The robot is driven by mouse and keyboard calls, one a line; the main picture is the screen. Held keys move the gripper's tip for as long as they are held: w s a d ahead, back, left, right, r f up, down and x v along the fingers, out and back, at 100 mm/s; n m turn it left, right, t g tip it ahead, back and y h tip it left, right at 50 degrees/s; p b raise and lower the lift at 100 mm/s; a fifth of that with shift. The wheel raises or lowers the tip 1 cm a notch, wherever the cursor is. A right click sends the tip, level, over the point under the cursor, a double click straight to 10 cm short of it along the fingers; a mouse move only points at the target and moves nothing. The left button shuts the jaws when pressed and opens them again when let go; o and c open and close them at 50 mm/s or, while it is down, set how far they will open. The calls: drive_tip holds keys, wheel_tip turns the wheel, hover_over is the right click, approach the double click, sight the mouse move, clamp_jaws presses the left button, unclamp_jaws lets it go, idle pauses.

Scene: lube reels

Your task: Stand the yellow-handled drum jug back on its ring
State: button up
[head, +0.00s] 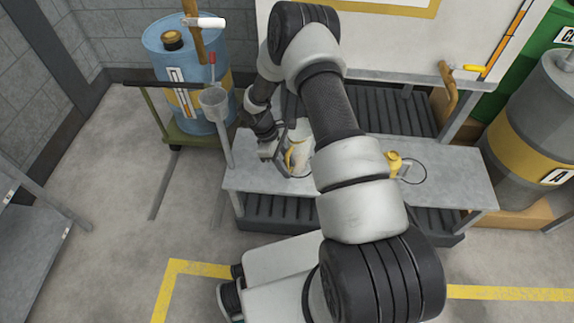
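A pale jug with a yellow handle (291,156) stands on the grey bench (450,188), left of my arm. Its right side is partly hidden by my arm. My gripper (275,148) is at the left of this jug, close to the handle. Whether the fingers touch or enclose the handle cannot be told at this size. A thin dark ring (426,172) lies on the bench to the right of my arm, with nothing seen inside its visible part. A small yellow vessel (394,161) stands at the ring's left edge, partly behind my arm.
A grey drum (535,125) with a yellow band stands at right. The bench's right end is clear.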

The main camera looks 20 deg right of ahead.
drive_tip(key=p+v, duration=0.3)
drive_tip(key=v, duration=0.9)
idle(0.3)
